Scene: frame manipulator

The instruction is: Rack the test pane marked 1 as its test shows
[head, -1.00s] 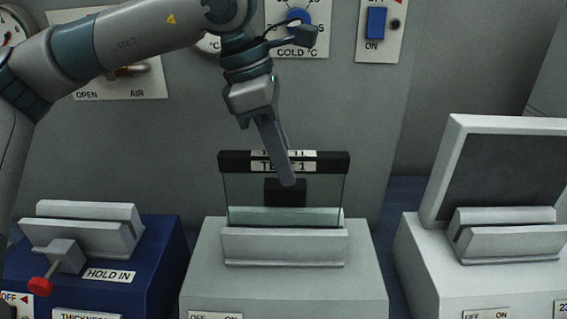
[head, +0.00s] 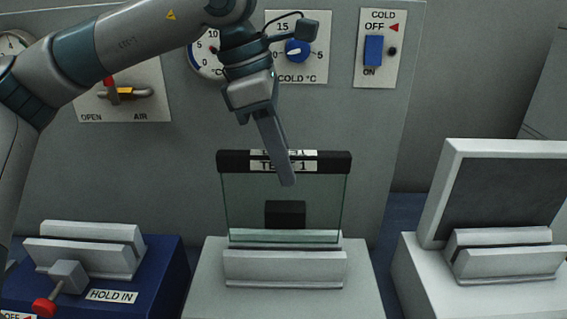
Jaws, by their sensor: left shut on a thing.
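The test pane (head: 250,205) is a clear glass sheet with a black top bar lettered "TEST 1" on a white label. It is upright at the middle of the head view. My left gripper (head: 286,180) comes down from above and is shut on the pane's top bar; its finger hides part of the label. The pane's lower edge shows just above the front bar of the pale slotted holder (head: 285,268). I cannot tell whether it is fully clear of the slot. My right gripper is not in view.
A blue stand (head: 160,270) with a slotted holder, red-knobbed plunger and "HOLD IN" label is left. A white stand with a dark screen (head: 505,195) and slot is right. Behind is a grey panel with an air lever (head: 125,93), cold dial (head: 298,50) and blue cold switch (head: 373,50).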

